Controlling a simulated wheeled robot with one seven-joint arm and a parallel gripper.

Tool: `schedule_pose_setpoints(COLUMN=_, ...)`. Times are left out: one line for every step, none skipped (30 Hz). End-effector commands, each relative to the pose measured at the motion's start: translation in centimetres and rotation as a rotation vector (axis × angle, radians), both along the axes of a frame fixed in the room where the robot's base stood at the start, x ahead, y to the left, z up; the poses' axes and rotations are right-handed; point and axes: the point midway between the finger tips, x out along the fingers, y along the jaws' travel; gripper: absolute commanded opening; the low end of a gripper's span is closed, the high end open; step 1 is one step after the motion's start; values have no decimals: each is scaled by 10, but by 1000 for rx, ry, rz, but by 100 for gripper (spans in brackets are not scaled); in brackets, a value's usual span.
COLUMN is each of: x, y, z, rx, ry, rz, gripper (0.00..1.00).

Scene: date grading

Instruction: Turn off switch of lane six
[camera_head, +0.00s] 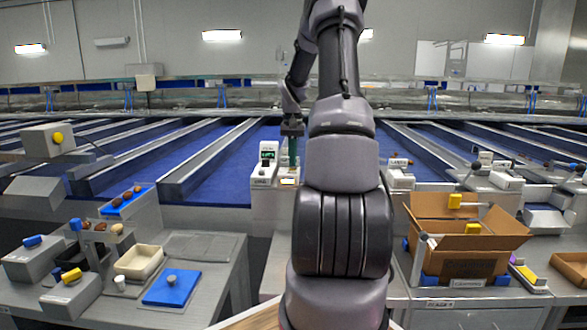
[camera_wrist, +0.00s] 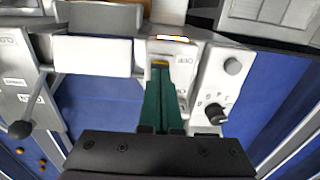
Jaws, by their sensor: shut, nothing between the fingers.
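My gripper (camera_wrist: 160,72) points its green fingers at a small white control unit (camera_wrist: 186,72) in the wrist view. The fingers are shut together with nothing between them. A small yellow part shows right at their tips; I cannot tell whether they touch it. Beside it on the right, a white panel carries a grey round knob (camera_wrist: 233,66) and a black knob (camera_wrist: 216,112). In the head view my gripper (camera_head: 292,165) is down at the lane end, right of a white unit with a green display (camera_head: 267,154). I cannot read which switch belongs to lane six.
A lever with a black ball (camera_wrist: 20,130) stands at the left in the wrist view. In the head view, an open cardboard box (camera_head: 465,262) is on the right bench and a blue tray (camera_head: 172,288) on the left one. Blue lanes (camera_head: 215,160) run behind.

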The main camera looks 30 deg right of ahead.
Motion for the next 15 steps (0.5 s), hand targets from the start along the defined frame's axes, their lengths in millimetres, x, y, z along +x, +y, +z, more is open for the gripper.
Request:
schedule_pose_setpoints(x=0, y=0, z=-1, rx=1, ry=1, rz=0, gripper=0)
schedule_pose_setpoints(x=0, y=0, z=-1, rx=1, ry=1, rz=0, gripper=0)
schedule_pose_setpoints(x=0, y=0, z=-2, rx=1, ry=1, rz=0, gripper=0)
schedule_pose_setpoints(x=0, y=0, z=-3, rx=1, ry=1, rz=0, gripper=0)
schedule_pose_setpoints(x=0, y=0, z=-3, rx=1, ry=1, rz=0, gripper=0)
schedule_pose_setpoints(x=0, y=0, z=-4, rx=1, ry=1, rz=0, gripper=0)
schedule_pose_setpoints(x=0, y=0, z=-4, rx=1, ry=1, rz=0, gripper=0)
schedule_pose_setpoints(x=0, y=0, z=-5, rx=1, ry=1, rz=0, gripper=0)
schedule_pose_setpoints(x=0, y=0, z=-5, rx=1, ry=1, rz=0, gripper=0)
schedule_pose_setpoints(x=0, y=0, z=-6, rx=1, ry=1, rz=0, gripper=0)
schedule_pose_setpoints(x=0, y=0, z=-6, rx=1, ry=1, rz=0, gripper=0)
schedule_pose_setpoints(x=0, y=0, z=-7, rx=1, ry=1, rz=0, gripper=0)
schedule_pose_setpoints(x=0, y=0, z=-7, rx=1, ry=1, rz=0, gripper=0)
schedule_pose_setpoints(x=0, y=0, z=-8, rx=1, ry=1, rz=0, gripper=0)
schedule_pose_setpoints(x=0, y=0, z=-8, rx=1, ry=1, rz=0, gripper=0)
